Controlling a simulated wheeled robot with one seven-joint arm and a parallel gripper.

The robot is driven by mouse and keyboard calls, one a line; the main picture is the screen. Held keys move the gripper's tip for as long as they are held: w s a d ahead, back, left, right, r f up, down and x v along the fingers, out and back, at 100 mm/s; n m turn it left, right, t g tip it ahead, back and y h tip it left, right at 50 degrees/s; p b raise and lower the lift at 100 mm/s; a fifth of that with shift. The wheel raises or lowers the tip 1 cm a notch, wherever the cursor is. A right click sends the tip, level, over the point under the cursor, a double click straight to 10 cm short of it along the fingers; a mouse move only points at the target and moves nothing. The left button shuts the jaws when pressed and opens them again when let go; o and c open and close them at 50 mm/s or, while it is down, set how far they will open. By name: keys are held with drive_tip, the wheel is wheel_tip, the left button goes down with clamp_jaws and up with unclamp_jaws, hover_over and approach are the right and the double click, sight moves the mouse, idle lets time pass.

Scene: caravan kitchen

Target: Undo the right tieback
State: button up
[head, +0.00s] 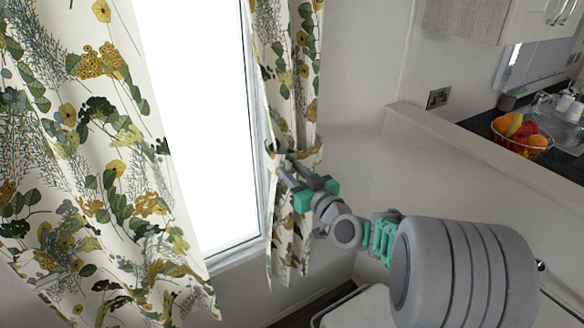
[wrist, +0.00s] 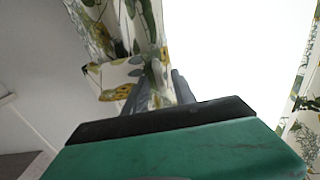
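The right curtain (head: 296,70) hangs beside the bright window, white with green and yellow leaves. Its tieback (head: 308,156), a band in the same print, wraps around the gathered curtain. In the wrist view the tieback (wrist: 112,76) crosses the curtain just ahead of my fingers. My gripper (head: 288,172) is at the tieback's lower window-side part, its two grey fingers parted. In the wrist view patterned fabric shows between the fingertips (wrist: 160,92); whether they press on it I cannot tell. The tieback's fastening is hidden.
The left curtain (head: 85,150) hangs wide across the window's left side. A wall socket (head: 438,98) is to the right. A counter with a fruit basket (head: 522,140) and sink stands at the far right. A pale surface (head: 360,305) lies below my arm.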

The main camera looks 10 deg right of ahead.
drive_tip(key=shift+w, duration=0.15)
clamp_jaws()
idle(1.4)
